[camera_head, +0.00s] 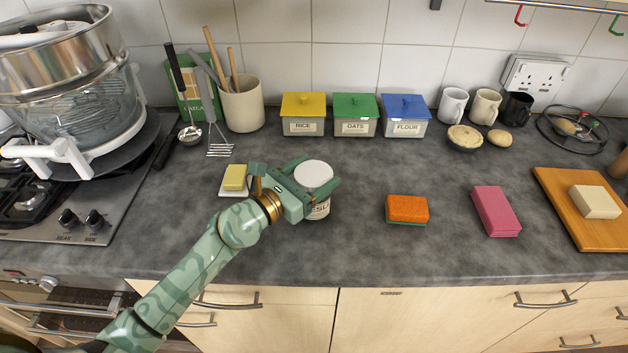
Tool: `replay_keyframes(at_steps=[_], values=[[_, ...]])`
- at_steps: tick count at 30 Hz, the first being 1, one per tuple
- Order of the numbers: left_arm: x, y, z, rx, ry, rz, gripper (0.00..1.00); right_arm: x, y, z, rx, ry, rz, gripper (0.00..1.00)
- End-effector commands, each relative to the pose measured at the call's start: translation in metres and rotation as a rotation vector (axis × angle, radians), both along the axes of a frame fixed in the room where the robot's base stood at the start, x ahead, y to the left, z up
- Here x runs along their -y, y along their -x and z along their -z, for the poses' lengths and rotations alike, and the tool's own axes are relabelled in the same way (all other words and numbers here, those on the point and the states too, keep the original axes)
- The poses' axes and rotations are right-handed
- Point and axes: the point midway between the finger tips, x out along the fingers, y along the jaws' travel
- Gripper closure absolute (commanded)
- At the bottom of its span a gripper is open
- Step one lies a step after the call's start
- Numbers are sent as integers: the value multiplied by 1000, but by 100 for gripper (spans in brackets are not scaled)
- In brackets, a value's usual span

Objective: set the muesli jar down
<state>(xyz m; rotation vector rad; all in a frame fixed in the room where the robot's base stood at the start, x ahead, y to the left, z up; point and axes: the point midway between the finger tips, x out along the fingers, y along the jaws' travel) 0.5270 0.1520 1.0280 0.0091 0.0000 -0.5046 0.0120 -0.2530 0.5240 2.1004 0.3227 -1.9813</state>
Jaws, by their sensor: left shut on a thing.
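The muesli jar (318,210) has a white lid and a pale label with part of its name showing. It is upright near the middle of the grey worktop (355,250), in front of the rice canister. My left gripper (313,180) reaches in from the left and is shut around the jar just below its lid. The gripper hides part of the jar's side. I cannot tell whether the jar's base touches the worktop. My right gripper is not in view.
A yellow block (235,177) on a white dish lies just left of the gripper. An orange sponge (407,208) and a pink block (496,211) lie to the right. Rice (303,126), oats (356,127) and flour (405,128) canisters stand behind. Worktop between jar and orange sponge is clear.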

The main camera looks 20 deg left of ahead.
Motion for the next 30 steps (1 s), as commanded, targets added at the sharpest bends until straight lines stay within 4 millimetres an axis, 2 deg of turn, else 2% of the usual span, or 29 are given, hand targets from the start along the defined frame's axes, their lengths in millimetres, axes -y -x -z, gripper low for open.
replay_keyframes(at_steps=[1, 2, 10, 11, 12, 23, 26, 30], values=[[0, 0, 2, 2, 1, 0, 74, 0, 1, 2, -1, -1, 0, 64], [0, 0, 1, 3, 1, 0, 80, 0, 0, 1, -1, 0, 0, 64], [1, 0, 3, 3, 1, 1, 80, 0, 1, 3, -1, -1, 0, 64], [1, 0, 3, 1, 2, 1, 22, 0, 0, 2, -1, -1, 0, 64], [1, 0, 2, 1, 2, 1, 10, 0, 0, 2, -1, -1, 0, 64], [0, 2, -2, 2, 0, 0, 8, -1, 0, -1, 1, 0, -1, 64], [-8, 14, 0, 0, -1, 0, 8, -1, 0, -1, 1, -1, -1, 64], [-23, 43, 1, -2, -1, 1, 8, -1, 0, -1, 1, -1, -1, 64]])
